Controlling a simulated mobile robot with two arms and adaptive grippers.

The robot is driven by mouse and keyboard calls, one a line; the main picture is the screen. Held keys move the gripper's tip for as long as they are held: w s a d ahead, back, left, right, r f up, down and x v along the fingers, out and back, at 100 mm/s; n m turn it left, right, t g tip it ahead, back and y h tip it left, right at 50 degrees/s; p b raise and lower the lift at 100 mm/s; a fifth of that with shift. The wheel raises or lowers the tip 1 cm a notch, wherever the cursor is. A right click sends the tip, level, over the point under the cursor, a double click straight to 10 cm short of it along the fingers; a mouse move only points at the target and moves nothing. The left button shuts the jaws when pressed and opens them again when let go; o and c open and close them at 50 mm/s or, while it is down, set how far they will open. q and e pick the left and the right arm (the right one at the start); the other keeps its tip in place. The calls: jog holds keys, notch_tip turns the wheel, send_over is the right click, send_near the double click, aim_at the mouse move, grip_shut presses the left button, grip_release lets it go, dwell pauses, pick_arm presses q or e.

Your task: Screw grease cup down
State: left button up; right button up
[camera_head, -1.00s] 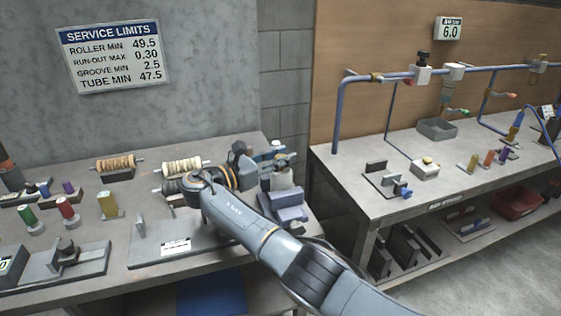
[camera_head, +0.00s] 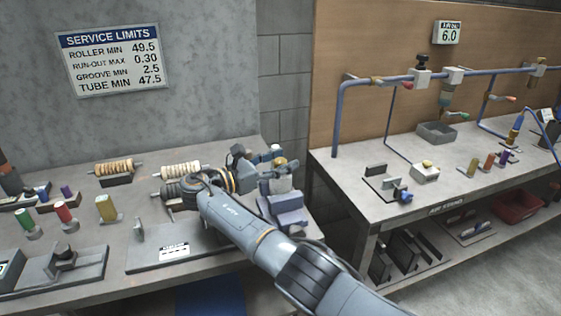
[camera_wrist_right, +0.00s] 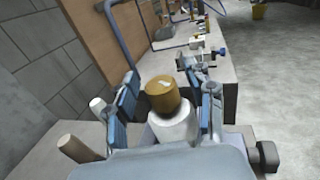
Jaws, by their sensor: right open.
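The grease cup appears as a brass-coloured rounded cap (camera_wrist_right: 161,94) on a white cylindrical base (camera_wrist_right: 174,126) in the right wrist view. In the head view the brass cap (camera_head: 280,163) shows beside my right wrist, near the right end of the left bench. My right gripper (camera_wrist_right: 167,104) is open, with one blue-padded finger on each side of the cap. Gaps show between the cap and both fingers in the wrist view. In the head view my right gripper (camera_head: 260,168) is partly hidden by its own wrist. My left gripper is not in view.
Blue-grey blocks (camera_head: 287,207) stand close in front of the cup. Rollers (camera_head: 181,170) lie on stands to the left.

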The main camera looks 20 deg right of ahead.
aim_at(275, 163)
jog(key=v, duration=0.7)
jog(key=shift+s+a, duration=0.1)
jog(key=shift+a, duration=0.15)
